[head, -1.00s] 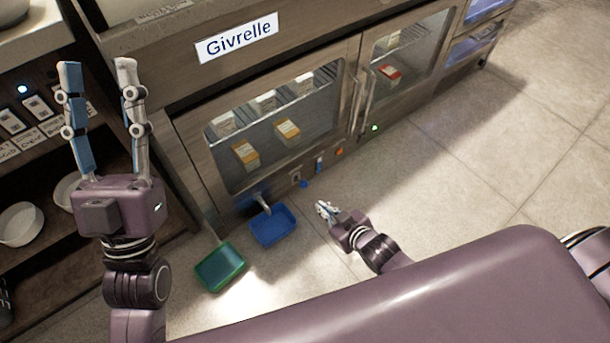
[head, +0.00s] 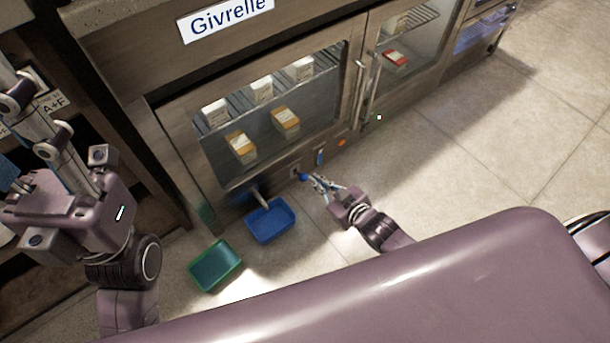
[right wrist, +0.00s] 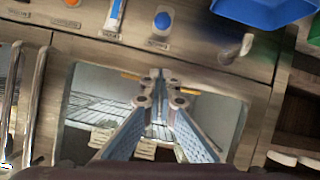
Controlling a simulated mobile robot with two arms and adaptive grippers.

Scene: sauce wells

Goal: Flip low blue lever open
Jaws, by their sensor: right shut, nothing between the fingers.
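A small blue lever (head: 319,157) sits on a pale plate on the low front strip of the Givrelle cabinet, right of a round blue knob (head: 302,177). In the right wrist view the lever (right wrist: 116,12) stands at the top edge, partly cut off, with the blue knob (right wrist: 162,20) beside it. My right gripper (head: 314,180) is low in front of the strip, near the knob. In the right wrist view its fingertips (right wrist: 160,76) are together and empty. My left gripper (head: 40,120) is at the far left, its fingers partly out of frame.
An orange button (head: 341,142) is right of the lever. A metal spout (head: 258,197) projects above a blue tray (head: 289,222) on the floor. A green tray (head: 237,262) lies left of it. Glass doors (head: 318,98) with cartons behind rise above the strip. The floor at right is clear.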

